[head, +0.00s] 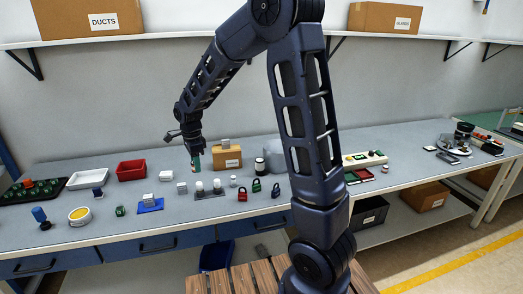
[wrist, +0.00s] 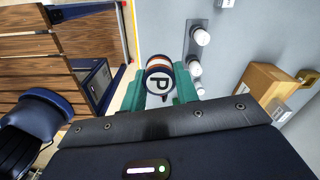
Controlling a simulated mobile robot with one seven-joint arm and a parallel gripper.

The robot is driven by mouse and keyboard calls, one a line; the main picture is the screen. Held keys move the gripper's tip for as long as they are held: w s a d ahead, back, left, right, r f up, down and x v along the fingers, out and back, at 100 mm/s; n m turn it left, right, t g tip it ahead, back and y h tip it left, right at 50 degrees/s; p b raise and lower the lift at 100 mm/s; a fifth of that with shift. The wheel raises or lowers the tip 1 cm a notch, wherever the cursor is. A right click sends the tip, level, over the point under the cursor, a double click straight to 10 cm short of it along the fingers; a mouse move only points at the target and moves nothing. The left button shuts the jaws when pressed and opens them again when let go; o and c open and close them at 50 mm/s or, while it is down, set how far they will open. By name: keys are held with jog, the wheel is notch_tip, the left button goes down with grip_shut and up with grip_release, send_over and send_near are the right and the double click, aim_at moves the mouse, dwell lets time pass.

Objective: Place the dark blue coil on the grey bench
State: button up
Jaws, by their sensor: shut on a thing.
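My gripper (head: 195,162) hangs down over the grey bench (head: 130,230), left of a cardboard box, in the head view. In the wrist view its green fingers (wrist: 159,86) are shut on a round piece, apparently the dark blue coil (wrist: 158,65). The coil has a white end face marked P, a dark rim and a reddish-brown band. In the head view the coil is small and mostly hidden by the fingers. I cannot tell whether it touches the bench.
A grey plate with white-capped posts (head: 208,191) stands close by, with the cardboard box (head: 227,157) behind. Padlocks (head: 256,185) lie to the right. A red tray (head: 131,170) and a blue mat (head: 150,205) are left. Bare bench lies along the front.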

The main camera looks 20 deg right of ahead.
jog(key=w+d+m, duration=0.3)
jog(key=w+d, duration=0.7)
jog(key=d, duration=0.4)
jog(key=w+d+m, duration=0.4)
jog(key=w+d, duration=0.6)
jog(key=d, duration=0.4)
jog(key=w+d+m, duration=0.2)
jog(key=w+d, duration=0.1)
jog(key=d, duration=1.2)
jog(key=m, duration=0.9)
send_over(376, 174)
notch_tip(376, 174, down, 4)
notch_tip(376, 174, down, 20)
jog(key=shift+a+r, duration=0.1)
jog(key=shift+r, duration=0.05)
